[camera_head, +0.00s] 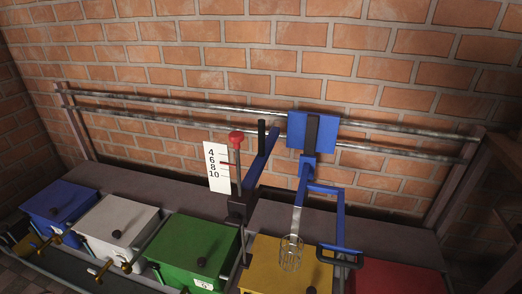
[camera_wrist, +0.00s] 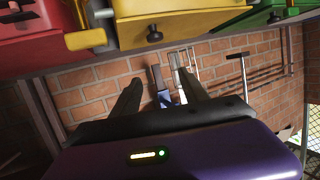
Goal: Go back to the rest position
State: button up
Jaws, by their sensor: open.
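My gripper (camera_wrist: 160,88) shows in the wrist view with its two dark fingers spread apart and no object clearly held between them. Its purple body (camera_wrist: 175,155) fills the bottom of that view. Above it in the picture are the red box (camera_wrist: 35,30), the yellow box (camera_wrist: 180,20) and part of the green box (camera_wrist: 300,8). A blue part (camera_wrist: 164,98) shows between the fingers, seemingly farther off. I do not see my gripper in the head view.
In the head view, blue (camera_head: 60,207), white (camera_head: 117,228), green (camera_head: 193,248), yellow (camera_head: 285,268) and red (camera_head: 400,280) boxes stand in a row. A blue carriage (camera_head: 312,130) sits on wall rails, with a wire basket (camera_head: 291,254) over the yellow box. A red-knobbed lever (camera_head: 236,139) stands by a numbered scale (camera_head: 216,167).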

jog(key=s+d+r, duration=0.1)
jog(key=s+r, duration=0.6)
jog(key=s, duration=0.4)
jog(key=s+r+h+p, duration=0.1)
jog(key=s+r, duration=0.6)
jog(key=s, duration=0.3)
jog(key=s+d+r, duration=0.1)
jog(key=s+r, duration=0.6)
jog(key=s, duration=0.4)
notch_tip(320, 180, up, 29)
jog(key=p, duration=2.8)
jog(key=shift+f, duration=0.2)
jog(key=shift+a, duration=0.1)
